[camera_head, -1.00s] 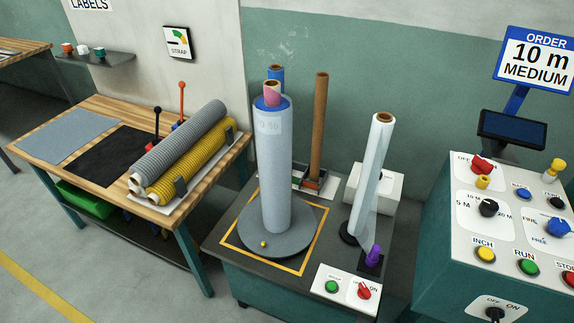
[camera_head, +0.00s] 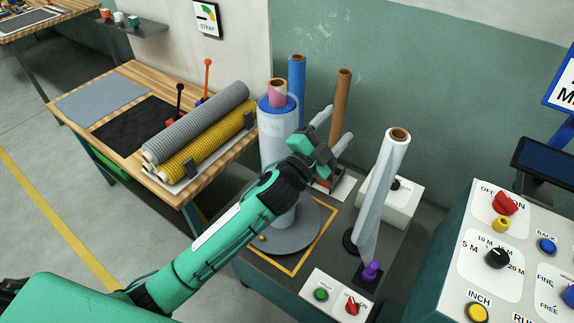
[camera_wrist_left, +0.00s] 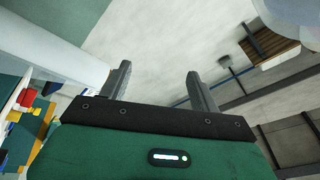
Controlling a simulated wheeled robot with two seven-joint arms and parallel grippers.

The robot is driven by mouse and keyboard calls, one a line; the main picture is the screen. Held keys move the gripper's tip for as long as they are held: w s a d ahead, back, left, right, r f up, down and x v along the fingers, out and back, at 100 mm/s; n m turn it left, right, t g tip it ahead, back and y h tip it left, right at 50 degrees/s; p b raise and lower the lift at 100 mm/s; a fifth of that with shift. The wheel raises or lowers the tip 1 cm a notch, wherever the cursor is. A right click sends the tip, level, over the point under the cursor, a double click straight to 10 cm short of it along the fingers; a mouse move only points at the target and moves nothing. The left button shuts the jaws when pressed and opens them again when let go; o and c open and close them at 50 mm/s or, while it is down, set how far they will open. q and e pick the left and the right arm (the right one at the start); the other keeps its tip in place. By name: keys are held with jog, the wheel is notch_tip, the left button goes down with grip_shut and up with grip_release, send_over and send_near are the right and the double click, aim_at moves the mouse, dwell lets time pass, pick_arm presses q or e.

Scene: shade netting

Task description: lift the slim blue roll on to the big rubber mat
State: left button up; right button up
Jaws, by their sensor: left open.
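The slim blue roll (camera_head: 297,80) stands upright behind the thick wrapped roll (camera_head: 273,145); its lower part is hidden. A black mat (camera_head: 137,126) and a grey mat (camera_head: 103,98) lie flat on the wooden bench at the left; I cannot tell from their look which is the rubber one. My left gripper (camera_head: 334,127) is open and empty, right of the thick roll and in front of the brown tube (camera_head: 342,95). In the left wrist view its two fingers (camera_wrist_left: 158,70) stand apart with nothing between them.
Grey and yellow ribbed rolls (camera_head: 208,137) lie on the bench's right part. A leaning clear-wrapped roll (camera_head: 383,190) stands right of my gripper. A control console (camera_head: 500,265) is at the right. The two mats' tops are bare.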

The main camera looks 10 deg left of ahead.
pick_arm(q)
jog(key=s+d+r+m+g+h, duration=0.2)
jog(key=d+r+m+g+h, duration=0.45)
jog(key=m, duration=0.65)
jog(key=s+d+r+m+g+h, duration=0.2)
jog(key=d+r+m+g+h, duration=0.35)
jog(key=m+g, duration=0.7)
jog(key=m+y, duration=0.7)
jog(key=y, duration=1.5)
send_near(277, 88)
notch_tip(277, 88, up, 2)
jog(key=w, duration=0.2)
jog(key=f+p, duration=0.2)
jog(key=f, duration=0.2)
jog(key=f+p, duration=0.2)
jog(key=f, duration=0.3)
jog(key=f+p, duration=0.2)
jog(key=f, duration=0.2)
jog(key=shift+a+f, duration=0.2)
jog(key=shift+a, duration=0.05)
grip_shut()
pick_arm(e)
notch_tip(277, 88, up, 6)
jog(key=d, duration=0.1)
jog(key=shift+w, duration=0.2)
